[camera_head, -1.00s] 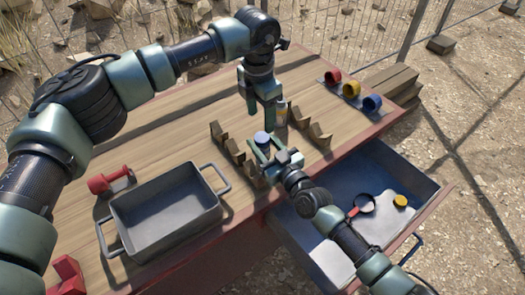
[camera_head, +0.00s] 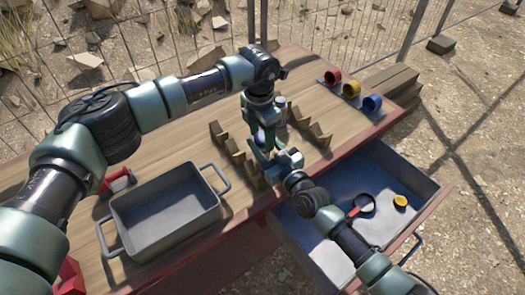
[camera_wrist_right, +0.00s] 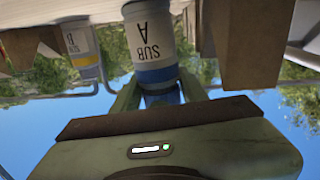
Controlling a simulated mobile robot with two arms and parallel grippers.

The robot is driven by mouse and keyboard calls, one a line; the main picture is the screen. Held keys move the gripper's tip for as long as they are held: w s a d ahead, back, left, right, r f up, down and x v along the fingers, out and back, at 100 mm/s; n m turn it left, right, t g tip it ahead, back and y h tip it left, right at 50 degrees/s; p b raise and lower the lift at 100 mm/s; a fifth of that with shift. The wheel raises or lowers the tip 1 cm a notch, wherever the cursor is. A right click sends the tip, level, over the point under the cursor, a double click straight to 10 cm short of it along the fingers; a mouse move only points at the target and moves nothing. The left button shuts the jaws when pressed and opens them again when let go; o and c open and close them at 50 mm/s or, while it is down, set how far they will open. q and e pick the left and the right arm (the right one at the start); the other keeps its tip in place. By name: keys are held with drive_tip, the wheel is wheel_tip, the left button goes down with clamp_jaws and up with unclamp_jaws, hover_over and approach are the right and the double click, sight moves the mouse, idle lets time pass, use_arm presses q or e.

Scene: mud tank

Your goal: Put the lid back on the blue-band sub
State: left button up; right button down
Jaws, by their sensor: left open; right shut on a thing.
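The blue-band sub (camera_wrist_right: 150,40), a white cylinder marked SUB A, fills the middle of the right wrist view. Its blue band (camera_wrist_right: 157,75) lies on the side toward my right gripper. My right gripper (camera_wrist_right: 162,95) is shut on a dark blue piece, seemingly the lid (camera_wrist_right: 163,99), right against the sub's banded end; I cannot tell whether it is seated. In the head view my right gripper (camera_head: 262,155) reaches in from the lower right. My left gripper (camera_head: 262,132) is open, pointing down right above it. The grippers largely hide the sub and lid there.
A yellow-band sub (camera_wrist_right: 82,45) stands behind. Wooden cradle blocks (camera_head: 235,151) flank the work spot. A grey tray (camera_head: 125,245) and red tool (camera_head: 117,180) lie left. Coloured rings (camera_head: 351,89) sit far right. An open drawer (camera_head: 330,240) holds a magnifier (camera_head: 362,204) and yellow item (camera_head: 401,201).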

use_arm(q)
clamp_jaws()
drive_tip(key=m, duration=0.3)
drive_tip(key=shift+o, duration=0.4)
unclamp_jaws()
drive_tip(key=shift+s+a+r, duration=0.1)
drive_tip(key=shift+s+r, duration=0.05)
drive_tip(key=shift+r, duration=2.15)
drive_tip(key=o, duration=0.6)
